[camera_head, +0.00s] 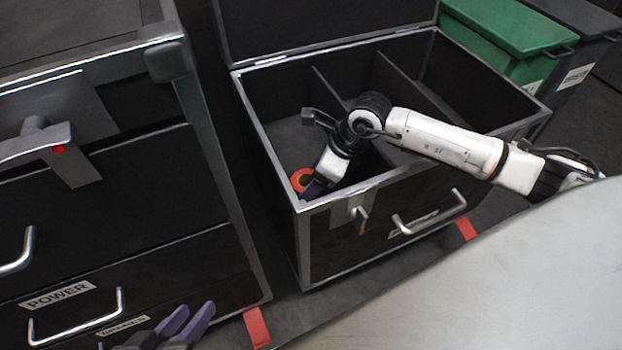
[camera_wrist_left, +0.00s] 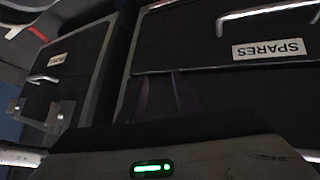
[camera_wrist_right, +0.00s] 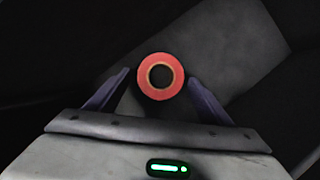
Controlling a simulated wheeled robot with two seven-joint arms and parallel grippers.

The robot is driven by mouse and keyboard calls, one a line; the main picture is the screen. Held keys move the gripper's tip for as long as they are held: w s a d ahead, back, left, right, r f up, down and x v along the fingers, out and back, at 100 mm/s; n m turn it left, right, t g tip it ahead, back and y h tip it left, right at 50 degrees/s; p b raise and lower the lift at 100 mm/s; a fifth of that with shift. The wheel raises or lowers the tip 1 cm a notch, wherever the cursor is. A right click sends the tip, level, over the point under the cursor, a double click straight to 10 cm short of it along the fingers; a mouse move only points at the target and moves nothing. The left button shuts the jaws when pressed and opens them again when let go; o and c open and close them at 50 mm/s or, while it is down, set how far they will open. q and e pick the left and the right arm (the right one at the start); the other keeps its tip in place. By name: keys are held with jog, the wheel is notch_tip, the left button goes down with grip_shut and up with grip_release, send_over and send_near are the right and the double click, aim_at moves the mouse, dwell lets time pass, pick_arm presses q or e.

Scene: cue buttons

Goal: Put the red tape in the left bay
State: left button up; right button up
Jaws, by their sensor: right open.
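The red tape (camera_head: 297,180) is a ring inside the left bay of the open case (camera_head: 275,193), near its front left corner. It also shows in the right wrist view (camera_wrist_right: 161,96), between the spread fingers with a gap on each side. My right gripper (camera_head: 314,188) reaches down into that bay beside the tape and is open; its fingers are partly hidden in the head view. My left gripper (camera_head: 197,307) is low in front of the drawer cabinet, empty, its two purple fingers apart.
Two dividers (camera_head: 334,92) split the case into three bays; its lid stands open behind. The cabinet (camera_head: 120,215) with drawer handles and a POWER label stands at left. A green bin (camera_head: 510,35) stands at back right. Red marks (camera_head: 257,327) lie on the floor.

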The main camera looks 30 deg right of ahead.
pick_arm(q)
jog(key=shift+s+a+f+n+y+p, duration=0.15)
jog(key=shift+a+p, duration=0.2)
jog(key=shift+p, duration=0.2)
jog(key=shift+s+a+f+n+y+p, duration=0.1)
jog(key=shift+a+y+p, duration=0.1)
jog(key=shift+a+p, duration=0.25)
jog(key=shift+s+a+f+n+y+p, duration=0.15)
jog(key=shift+a+p, duration=0.15)
jog(key=shift+p, duration=0.3)
pick_arm(e)
jog(key=v, duration=1.1)
pick_arm(q)
jog(key=shift+r, duration=0.15)
